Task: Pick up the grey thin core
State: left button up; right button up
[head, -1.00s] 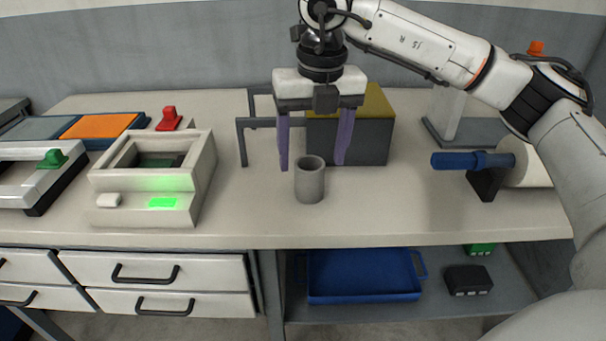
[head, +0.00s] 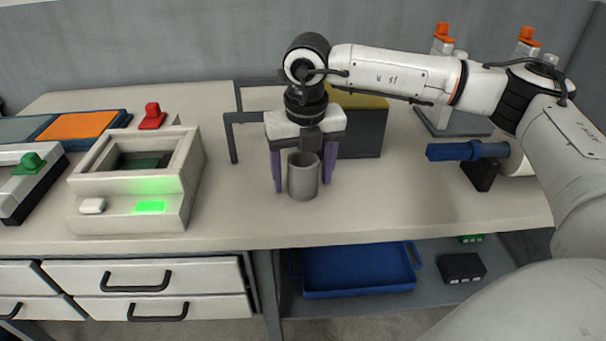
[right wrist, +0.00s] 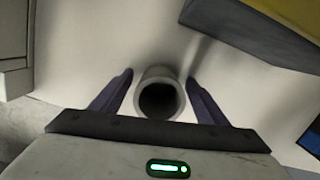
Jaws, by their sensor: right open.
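The grey thin core (head: 304,177) is a hollow grey cylinder standing upright on the bench top. My right gripper (head: 303,188) points down over it, with one purple finger to the left of the core and one to the right. The gripper is open, and the core stands between the fingers. In the right wrist view, the core (right wrist: 159,95) shows its dark open end between the two finger tips (right wrist: 159,75), with a small gap on each side. My left gripper is not in view.
A white box-shaped device (head: 140,190) with green lights stands to the left. A dark box with a yellow top (head: 362,130) is behind the gripper. A blue spindle (head: 468,151) sits to the right. A blue tray (head: 358,270) lies on the shelf below.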

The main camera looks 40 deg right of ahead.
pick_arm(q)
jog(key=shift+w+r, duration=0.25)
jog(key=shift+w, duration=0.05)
pick_arm(e)
jog(key=c, duration=1.1)
